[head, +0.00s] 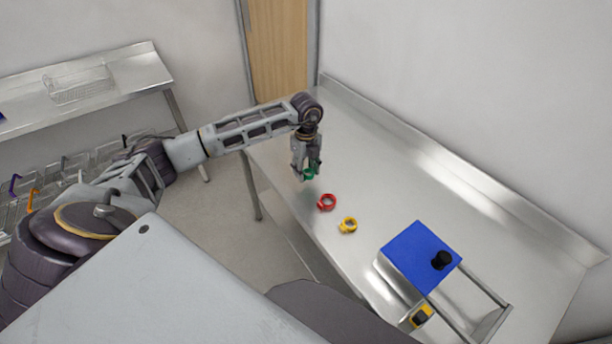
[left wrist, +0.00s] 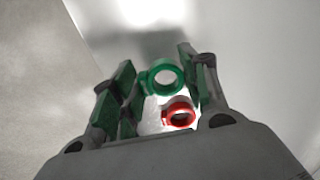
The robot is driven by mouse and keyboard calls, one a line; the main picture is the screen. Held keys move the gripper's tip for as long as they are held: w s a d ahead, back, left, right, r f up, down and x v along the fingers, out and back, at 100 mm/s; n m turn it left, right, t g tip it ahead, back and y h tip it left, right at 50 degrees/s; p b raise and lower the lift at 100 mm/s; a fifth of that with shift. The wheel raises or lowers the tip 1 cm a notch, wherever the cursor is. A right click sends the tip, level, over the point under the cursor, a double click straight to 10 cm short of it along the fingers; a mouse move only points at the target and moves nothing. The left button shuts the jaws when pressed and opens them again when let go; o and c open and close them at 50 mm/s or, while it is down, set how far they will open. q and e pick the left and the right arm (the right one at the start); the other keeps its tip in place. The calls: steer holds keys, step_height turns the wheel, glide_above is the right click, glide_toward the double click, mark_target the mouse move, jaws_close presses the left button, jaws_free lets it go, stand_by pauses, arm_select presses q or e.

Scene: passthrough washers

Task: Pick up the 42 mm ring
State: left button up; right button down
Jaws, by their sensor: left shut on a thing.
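My left gripper (head: 306,176) is at the far left part of the steel table, pointing down. It is shut on a green ring (head: 311,171). In the left wrist view the green ring (left wrist: 154,89) sits between the two fingers (left wrist: 160,85), with its hole showing. A red ring (head: 327,203) lies on the table just in front of the gripper, and a yellow ring (head: 348,225) lies beyond it to the lower right. No size marking is readable on any ring. My right gripper is not in view.
The steel table (head: 400,165) has a raised back edge along the wall. A blue plate (head: 415,255) with a black knob (head: 441,260) stands at the lower right, beside a yellow-and-black object (head: 421,316). The table's back middle is clear. A steel shelf (head: 125,75) holds a wire basket (head: 78,84).

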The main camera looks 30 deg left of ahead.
arm_select(q)
step_height(320, 180, up, 6)
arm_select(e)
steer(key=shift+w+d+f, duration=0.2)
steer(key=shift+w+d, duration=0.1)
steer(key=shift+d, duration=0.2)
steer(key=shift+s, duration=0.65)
